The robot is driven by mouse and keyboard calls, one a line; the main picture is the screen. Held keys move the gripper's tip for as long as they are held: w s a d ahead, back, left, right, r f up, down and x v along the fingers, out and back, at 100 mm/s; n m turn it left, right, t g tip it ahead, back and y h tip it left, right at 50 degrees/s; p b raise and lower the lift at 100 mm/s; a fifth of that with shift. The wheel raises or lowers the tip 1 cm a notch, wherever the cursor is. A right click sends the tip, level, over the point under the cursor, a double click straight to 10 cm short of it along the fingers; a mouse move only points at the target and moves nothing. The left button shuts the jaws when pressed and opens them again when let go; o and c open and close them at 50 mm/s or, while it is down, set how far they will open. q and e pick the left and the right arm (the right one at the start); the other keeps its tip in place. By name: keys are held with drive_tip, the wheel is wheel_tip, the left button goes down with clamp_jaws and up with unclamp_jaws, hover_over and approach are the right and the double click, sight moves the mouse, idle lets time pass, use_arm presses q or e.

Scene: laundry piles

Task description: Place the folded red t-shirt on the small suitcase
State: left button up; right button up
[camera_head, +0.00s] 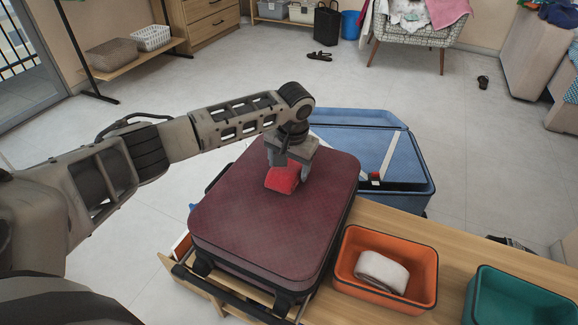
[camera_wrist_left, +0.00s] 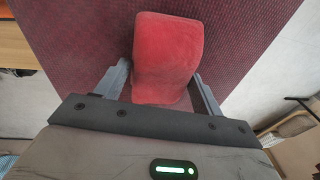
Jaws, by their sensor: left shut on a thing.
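The folded red t-shirt (camera_head: 283,178) is a small red bundle between the fingers of my left gripper (camera_head: 291,160), over the far part of the dark red small suitcase (camera_head: 265,220). The suitcase lies flat and shut on the wooden bench. In the left wrist view the red t-shirt (camera_wrist_left: 167,55) sits between the two fingers of my left gripper (camera_wrist_left: 165,85), with the suitcase's textured lid (camera_wrist_left: 75,45) behind it. I cannot tell whether the t-shirt touches the lid. My right gripper is not in view.
An orange bin (camera_head: 345,262) with a rolled white cloth (camera_head: 381,271) and a teal bin (camera_head: 485,300) stand on the wooden bench (camera_head: 440,240) to the right. An open blue suitcase (camera_head: 428,192) lies behind. A chair with clothes (camera_head: 410,35) stands farther back; the floor between is mostly clear.

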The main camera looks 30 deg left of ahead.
sight(293, 170)
use_arm(q)
drive_tip(key=o, duration=1.1)
drive_tip(key=shift+c, duration=0.2)
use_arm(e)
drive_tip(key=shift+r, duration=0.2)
use_arm(q)
wheel_tip(293, 170, up, 12)
drive_tip(key=s+d+p, duration=0.1)
drive_tip(key=p, duration=0.2)
drive_tip(key=shift+d, duration=0.25)
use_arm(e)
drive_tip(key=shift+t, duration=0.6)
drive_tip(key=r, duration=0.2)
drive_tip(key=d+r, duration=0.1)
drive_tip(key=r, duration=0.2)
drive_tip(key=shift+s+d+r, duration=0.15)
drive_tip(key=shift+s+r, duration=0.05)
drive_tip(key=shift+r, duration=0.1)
use_arm(q)
drive_tip(key=shift+s+d, duration=0.1)
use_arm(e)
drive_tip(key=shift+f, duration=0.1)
